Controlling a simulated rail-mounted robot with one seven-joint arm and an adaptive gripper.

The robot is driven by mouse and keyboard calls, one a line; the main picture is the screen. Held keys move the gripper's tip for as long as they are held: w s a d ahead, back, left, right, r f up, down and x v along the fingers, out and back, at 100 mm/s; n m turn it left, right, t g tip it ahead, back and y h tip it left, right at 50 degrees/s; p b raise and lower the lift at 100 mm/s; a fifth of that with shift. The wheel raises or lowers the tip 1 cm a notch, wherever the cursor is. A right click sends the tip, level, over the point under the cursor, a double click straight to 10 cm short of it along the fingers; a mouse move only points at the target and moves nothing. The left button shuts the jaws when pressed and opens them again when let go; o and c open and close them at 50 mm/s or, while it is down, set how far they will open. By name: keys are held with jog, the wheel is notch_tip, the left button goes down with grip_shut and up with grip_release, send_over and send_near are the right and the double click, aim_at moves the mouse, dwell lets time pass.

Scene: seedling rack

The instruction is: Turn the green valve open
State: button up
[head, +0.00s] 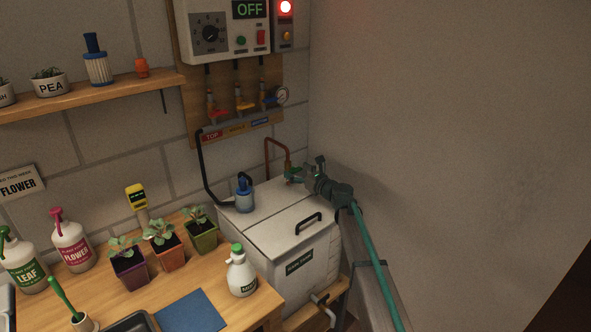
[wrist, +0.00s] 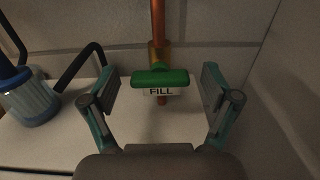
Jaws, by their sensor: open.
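The green valve (wrist: 160,77) is a green bar handle on a copper pipe (wrist: 158,22), with a white label reading FILL below it. In the wrist view it lies crosswise to the pipe, between my open fingers. My gripper (wrist: 160,90) has one finger on each side of the handle, with a gap on both sides. In the head view the green valve (head: 293,172) is small, at the end of the copper pipe above the white tank. My gripper (head: 303,171) reaches it from the right and partly covers it.
The white tank (head: 310,250) stands below the valve, with a blue pump (head: 244,195) and black hose on its left. A grey wall (head: 450,120) is close on the right. A control box (head: 222,28) reads OFF beside a lit red lamp (head: 286,7). Seedling pots stand on the bench.

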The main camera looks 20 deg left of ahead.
jog(key=shift+w+a, duration=0.25)
jog(key=shift+a, duration=0.3)
jog(key=shift+c, duration=0.3)
jog(key=c, duration=1.1)
